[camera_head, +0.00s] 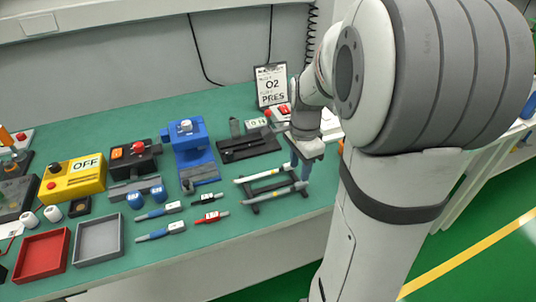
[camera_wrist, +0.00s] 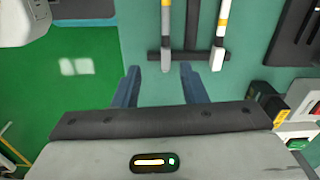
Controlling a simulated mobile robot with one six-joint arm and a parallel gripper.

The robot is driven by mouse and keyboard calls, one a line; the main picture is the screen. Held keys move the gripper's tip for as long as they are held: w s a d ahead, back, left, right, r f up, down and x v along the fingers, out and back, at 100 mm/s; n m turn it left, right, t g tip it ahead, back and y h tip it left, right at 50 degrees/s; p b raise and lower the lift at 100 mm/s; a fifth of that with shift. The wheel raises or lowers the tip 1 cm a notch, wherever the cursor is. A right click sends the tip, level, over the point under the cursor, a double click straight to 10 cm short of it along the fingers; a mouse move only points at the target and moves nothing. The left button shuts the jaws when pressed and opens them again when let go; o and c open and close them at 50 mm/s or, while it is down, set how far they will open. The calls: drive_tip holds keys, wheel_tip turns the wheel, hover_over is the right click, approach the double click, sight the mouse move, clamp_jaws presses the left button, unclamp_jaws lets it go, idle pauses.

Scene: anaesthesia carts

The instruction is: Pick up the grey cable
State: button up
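Two thin rod-like pieces lie side by side across a black rack (camera_wrist: 191,56) on the green table. The nearer, greyer piece (camera_head: 276,192) has a yellow band and shows in the wrist view as the left one (camera_wrist: 166,42). The farther, whiter piece (camera_head: 259,174) is the right one (camera_wrist: 221,30) there. I cannot tell for sure which is the grey cable. My gripper (camera_wrist: 160,75) is open with blue fingers and nothing between them. The left piece's end appears between its fingertips in the picture; the height gap is unclear. In the head view my gripper (camera_head: 303,168) is at the rack's right end.
Blue-grey pen-like pieces (camera_head: 160,231), a red marker-like piece (camera_head: 212,217) and a black one (camera_head: 207,197) lie left of the rack. A blue device (camera_head: 190,150), a black tray (camera_head: 249,146) and an O2 sign (camera_head: 271,86) stand behind. The table's front edge is close.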

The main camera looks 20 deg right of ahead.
sight(300, 183)
drive_tip(key=shift+w+d+r+m, duration=0.3)
drive_tip(key=shift+w+r, duration=0.1)
drive_tip(key=shift+r, duration=0.05)
drive_tip(key=shift+w+f, duration=0.15)
drive_tip(key=shift+f, duration=0.05)
drive_tip(key=f, duration=0.7)
drive_tip(key=shift+d+f, duration=0.2)
drive_tip(key=shift+d, duration=0.05)
clamp_jaws()
